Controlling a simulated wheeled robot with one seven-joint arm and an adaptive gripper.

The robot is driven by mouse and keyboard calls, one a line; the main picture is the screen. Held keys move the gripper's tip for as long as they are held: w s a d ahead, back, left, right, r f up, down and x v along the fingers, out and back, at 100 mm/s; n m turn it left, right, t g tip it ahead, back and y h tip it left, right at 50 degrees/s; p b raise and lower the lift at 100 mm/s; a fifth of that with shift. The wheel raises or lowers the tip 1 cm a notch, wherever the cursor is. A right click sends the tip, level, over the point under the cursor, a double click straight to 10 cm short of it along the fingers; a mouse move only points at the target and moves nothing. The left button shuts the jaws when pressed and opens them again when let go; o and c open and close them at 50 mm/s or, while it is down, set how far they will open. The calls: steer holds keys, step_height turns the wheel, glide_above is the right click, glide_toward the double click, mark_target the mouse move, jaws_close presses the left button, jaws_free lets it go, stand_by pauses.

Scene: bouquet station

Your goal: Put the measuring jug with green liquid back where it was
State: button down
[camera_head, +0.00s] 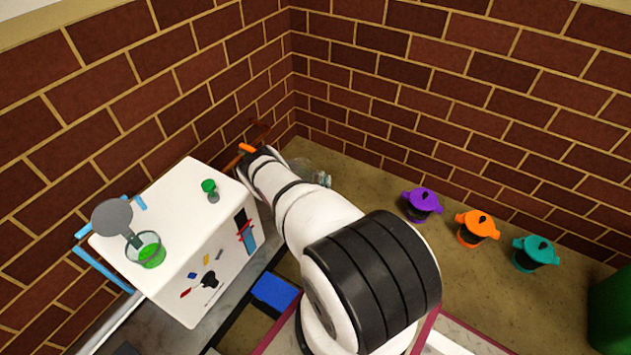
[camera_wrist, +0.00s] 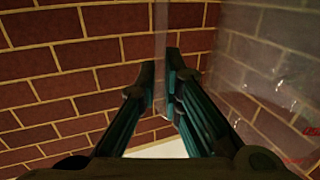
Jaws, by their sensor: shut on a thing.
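My gripper (camera_wrist: 162,88) is closed around a thin clear upright strip, which looks like the handle of a clear vessel (camera_wrist: 255,82). The vessel's see-through wall with small red marks fills the right of the wrist view; it looks like the measuring jug, but no green liquid shows in that part. In the head view, clear glass (camera_head: 312,171) shows behind my arm at the back corner, and my arm hides the fingertips. A separate clear container with green contents (camera_head: 150,256) stands on the front of the white box top, beside a grey round disc with a handle (camera_head: 112,217).
The white box (camera_head: 175,205) stands at left, with a small green-topped item (camera_head: 209,187) on it. Purple (camera_head: 422,204), orange (camera_head: 476,229) and teal (camera_head: 536,253) pots line the counter at right. Brick walls close off the back. Bare counter (camera_head: 365,190) lies between my arm and the pots.

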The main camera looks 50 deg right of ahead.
steer(key=w+d+f+b, duration=0.3)
steer(key=w+f+b, duration=0.1)
steer(key=w, duration=0.2)
steer(key=shift+d+b, duration=0.2)
steer(key=shift+b, duration=0.1)
steer(key=shift+f, duration=0.15)
steer(key=c, duration=1.7)
jaws_free()
steer(key=shift+p+v, duration=2.15)
steer(key=shift+v, duration=3.9)
